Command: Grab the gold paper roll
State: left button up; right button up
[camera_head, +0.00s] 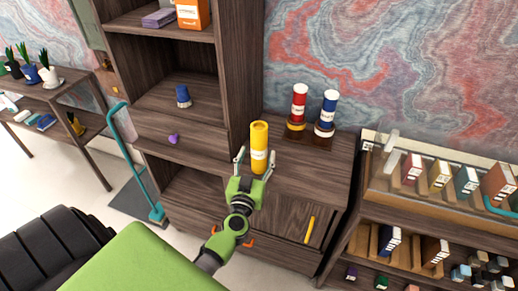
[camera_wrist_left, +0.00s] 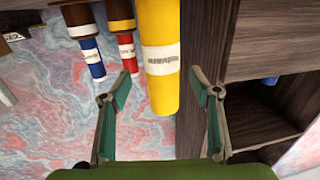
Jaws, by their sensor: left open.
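The gold paper roll (camera_head: 259,137) is a yellow upright cylinder with a white label, on the wooden cabinet top beside the tall shelf. My left gripper (camera_head: 256,158) is open, with one finger showing on each side of the roll in the head view. In the left wrist view, which looks upside down, the roll (camera_wrist_left: 160,85) shows between and beyond the two spread fingertips (camera_wrist_left: 164,84). I see no finger clearly touching it. My right gripper is not in view.
A red roll (camera_head: 299,103) and a blue roll (camera_head: 328,107) stand on the cabinet top, behind and right of the gold one. The tall shelf's side panel (camera_head: 239,75) rises close on the left. The front right of the cabinet top (camera_head: 315,175) is clear.

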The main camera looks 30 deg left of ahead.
aim_at(257, 151)
pick_arm(q)
jog(key=shift+x, duration=2.75)
jog(key=shift+s+a+r, duration=0.1)
jog(key=shift+r, duration=0.05)
jog(key=c, duration=1.4)
